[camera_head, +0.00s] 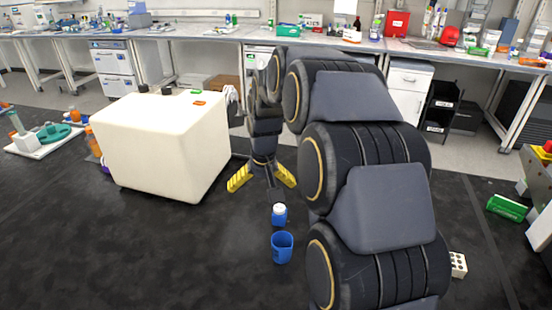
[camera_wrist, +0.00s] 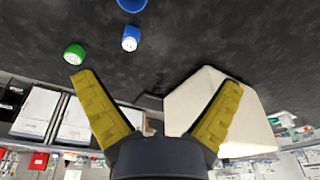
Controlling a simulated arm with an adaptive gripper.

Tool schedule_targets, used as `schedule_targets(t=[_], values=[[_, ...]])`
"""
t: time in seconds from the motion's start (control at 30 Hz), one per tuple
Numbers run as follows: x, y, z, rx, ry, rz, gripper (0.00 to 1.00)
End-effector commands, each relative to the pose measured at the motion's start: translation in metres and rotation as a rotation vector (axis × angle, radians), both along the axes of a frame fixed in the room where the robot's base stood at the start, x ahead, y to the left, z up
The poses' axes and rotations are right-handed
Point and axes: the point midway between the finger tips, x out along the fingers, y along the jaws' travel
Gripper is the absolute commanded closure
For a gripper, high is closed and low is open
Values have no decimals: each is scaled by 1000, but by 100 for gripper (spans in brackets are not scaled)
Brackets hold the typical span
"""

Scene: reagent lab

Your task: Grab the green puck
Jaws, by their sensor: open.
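My gripper (camera_head: 262,177) has its two yellow fingers spread wide and is empty, low over the black surface right of the white block. It also shows in the wrist view (camera_wrist: 157,82). A short round green thing (camera_wrist: 74,53) stands on the black surface in the wrist view, just beyond the left fingertip and apart from it. I do not see it in the head view, where my arm covers much of the floor. A small flat green piece (camera_head: 196,92) lies on top of the white block. I cannot tell for certain which one is the puck.
A blue bottle with a white cap (camera_head: 279,214) and a blue cup (camera_head: 282,247) stand in front of my gripper. The large white block (camera_head: 150,150) is left, with an orange piece (camera_head: 199,102) on top. A green box (camera_head: 507,207) lies far right.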

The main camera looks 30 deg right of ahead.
Motion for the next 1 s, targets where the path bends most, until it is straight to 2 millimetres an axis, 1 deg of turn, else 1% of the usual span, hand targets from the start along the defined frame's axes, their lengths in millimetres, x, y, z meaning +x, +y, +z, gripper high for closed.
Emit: schedule_targets(t=[0.03,0.07,0.1,0.17,0.2,0.27,0.3,0.37,0.4,0.5,0.6,0.7,0.73,0.87,1.0], values=[[18,-21,-15,-5,-16,-40,4],[29,-33,-21,-10,-34,-61,4],[42,-49,-31,-18,-55,-92,4],[60,-75,-45,-35,-87,-135,4],[69,-93,-56,-45,-104,-164,4],[83,-121,-71,-65,-138,-209,4],[89,-139,-84,-77,-155,-238,4],[97,-168,-102,-101,-180,-282,4],[101,-187,-112,-118,-200,-307,4],[104,-228,-139,-158,-236,-365,4],[104,-258,-158,-193,-264,-404,4],[102,-277,-168,-217,-284,-427,4],[102,-281,-170,-222,-286,-432,4],[102,-288,-178,-230,-289,-440,4],[106,-293,-185,-231,-293,-442,4]])
